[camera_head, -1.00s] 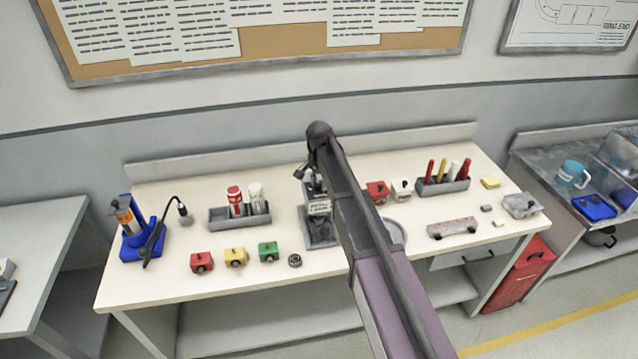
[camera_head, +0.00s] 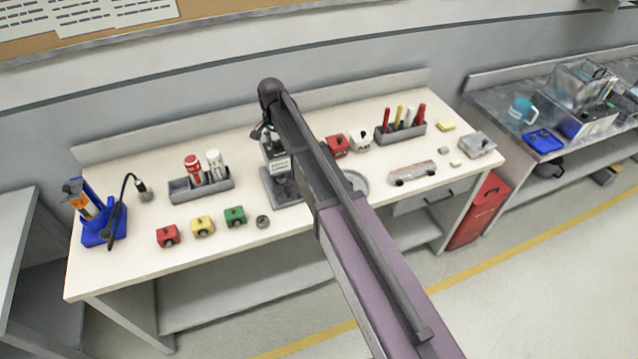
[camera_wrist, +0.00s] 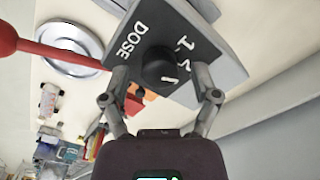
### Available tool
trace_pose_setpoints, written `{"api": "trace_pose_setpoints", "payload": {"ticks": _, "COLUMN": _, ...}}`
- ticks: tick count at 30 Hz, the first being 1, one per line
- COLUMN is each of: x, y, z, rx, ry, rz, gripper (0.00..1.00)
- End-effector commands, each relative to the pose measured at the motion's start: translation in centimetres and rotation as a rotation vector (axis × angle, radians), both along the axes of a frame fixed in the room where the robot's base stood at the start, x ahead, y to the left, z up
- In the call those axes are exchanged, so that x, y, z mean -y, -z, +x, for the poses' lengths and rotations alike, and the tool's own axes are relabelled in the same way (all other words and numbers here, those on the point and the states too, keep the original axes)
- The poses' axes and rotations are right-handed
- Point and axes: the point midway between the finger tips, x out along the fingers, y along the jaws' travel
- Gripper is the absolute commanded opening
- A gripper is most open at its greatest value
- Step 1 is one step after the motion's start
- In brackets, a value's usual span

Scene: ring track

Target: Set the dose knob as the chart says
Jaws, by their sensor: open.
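In the wrist view a grey panel (camera_wrist: 203,60) marked DOSE has a dark round knob (camera_wrist: 155,68) on its face. A numeral 1 and other white marks show beside it; some are hard to read, and the knob's pointer is not clear. My gripper (camera_wrist: 161,76) is open, with one finger on each side of the knob; I cannot tell whether they touch it. In the head view my arm covers part of a grey device (camera_head: 282,187) with a white label, on the bench. Sheets of printed text (camera_head: 115,14) hang on the wall board, too small to read.
A red rod (camera_wrist: 55,52) sticks out left of the panel in the wrist view. On the bench (camera_head: 115,262) stand red, yellow and green blocks (camera_head: 203,226), a bottle tray (camera_head: 183,190), a blue stand (camera_head: 103,232) and a pen holder (camera_head: 412,133).

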Motion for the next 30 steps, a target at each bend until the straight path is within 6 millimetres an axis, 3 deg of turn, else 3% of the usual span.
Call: {"api": "trace_pose_setpoints", "payload": {"ticks": 30, "x": -0.17, "y": 0.0, "z": 0.05, "rx": 0.0, "ry": -0.595, "rz": 0.0, "gripper": 0.79}}
